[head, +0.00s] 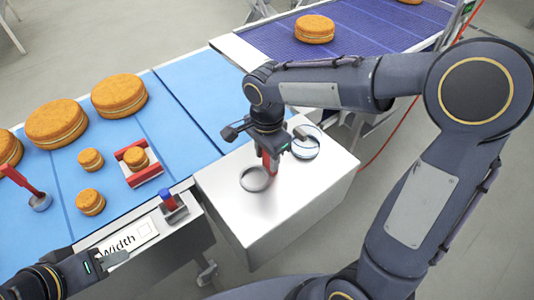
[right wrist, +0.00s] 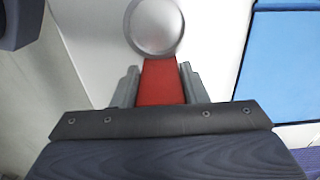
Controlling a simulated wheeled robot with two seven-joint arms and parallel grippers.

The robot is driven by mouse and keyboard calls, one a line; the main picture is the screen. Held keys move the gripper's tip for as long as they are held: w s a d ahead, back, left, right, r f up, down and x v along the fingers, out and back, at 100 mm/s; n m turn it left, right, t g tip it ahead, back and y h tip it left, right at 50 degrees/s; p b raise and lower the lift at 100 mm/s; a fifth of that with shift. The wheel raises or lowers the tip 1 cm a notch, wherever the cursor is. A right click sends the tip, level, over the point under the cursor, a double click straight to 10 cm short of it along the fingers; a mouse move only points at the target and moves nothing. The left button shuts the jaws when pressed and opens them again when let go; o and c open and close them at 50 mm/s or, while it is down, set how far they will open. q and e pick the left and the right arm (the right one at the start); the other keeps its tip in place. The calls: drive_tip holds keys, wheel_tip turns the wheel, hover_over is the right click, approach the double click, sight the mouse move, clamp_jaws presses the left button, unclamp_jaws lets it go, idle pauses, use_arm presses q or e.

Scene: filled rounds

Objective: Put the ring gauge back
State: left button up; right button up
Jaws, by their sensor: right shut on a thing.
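The ring gauge has a red handle and a round grey head (head: 256,179). My right gripper (head: 270,150) is shut on the red handle, above the white-topped metal stand. In the right wrist view the red handle (right wrist: 160,82) lies between the two grey fingers, with the round grey head (right wrist: 154,27) beyond them. I cannot tell whether the head touches the surface. My left gripper (head: 118,258) is at the lower left, near the "Width" label; its finger gap is unclear.
The blue table (head: 190,105) holds several filled rounds, a red holder (head: 145,178) with a small round, and a red-handled tool (head: 22,184). A purple conveyor (head: 365,30) runs behind.

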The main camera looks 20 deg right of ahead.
drive_tip(key=shift+f, duration=0.15)
drive_tip(key=o, duration=1)
wheel_tip(320, 180, up, 12)
drive_tip(key=s+d+f+n+t+y, duration=0.2)
drive_tip(key=s+d+f+n, duration=0.1)
drive_tip(key=s+n, duration=0.3)
drive_tip(key=s+d+f+n+t+y, duration=0.1)
drive_tip(key=s+d+f+n+t, duration=0.2)
drive_tip(key=s+n, duration=0.3)
drive_tip(key=s+f, duration=0.1)
drive_tip(key=s, duration=0.4)
drive_tip(key=shift+d+f+t+y, duration=0.2)
drive_tip(key=shift+d+t+y, duration=0.1)
drive_tip(key=shift+y, duration=0.1)
